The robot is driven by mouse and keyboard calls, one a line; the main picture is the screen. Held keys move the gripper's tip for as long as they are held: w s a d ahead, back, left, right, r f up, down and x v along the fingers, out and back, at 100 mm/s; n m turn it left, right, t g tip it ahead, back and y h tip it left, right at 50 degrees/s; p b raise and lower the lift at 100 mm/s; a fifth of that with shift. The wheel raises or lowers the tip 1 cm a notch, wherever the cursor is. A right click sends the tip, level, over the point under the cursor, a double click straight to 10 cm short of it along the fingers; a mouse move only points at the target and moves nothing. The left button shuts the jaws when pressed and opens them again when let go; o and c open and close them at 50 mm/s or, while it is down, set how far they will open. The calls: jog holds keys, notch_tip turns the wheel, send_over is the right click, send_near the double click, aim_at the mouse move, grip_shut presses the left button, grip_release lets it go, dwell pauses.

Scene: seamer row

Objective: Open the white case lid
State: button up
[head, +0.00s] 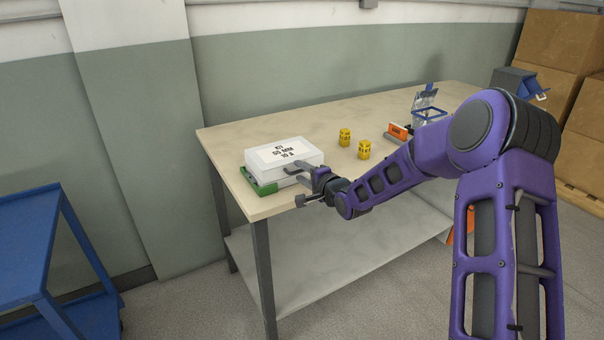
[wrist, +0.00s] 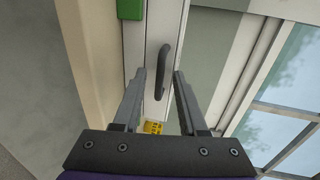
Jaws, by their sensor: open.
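The white case (head: 268,160) sits near the left end of the table with its lid shut. Black lettering shows on the lid's top. In the wrist view a dark curved handle (wrist: 162,68) stands out from the case's white side (wrist: 148,40). My gripper (head: 303,183) is at the case's front right side, open. In the wrist view the open fingers (wrist: 160,76) lie to either side of the handle, with gaps between. I cannot tell how far the fingertips reach along it. Part of the case front is hidden behind my gripper.
A green piece (head: 262,187) shows at the case's lower left. Two yellow cans (head: 345,137) (head: 364,150), an orange item (head: 398,131) and a blue-framed holder (head: 430,115) stand farther right on the table (head: 300,222). A blue cart (head: 35,235) is at left.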

grip_shut()
dwell(1.3)
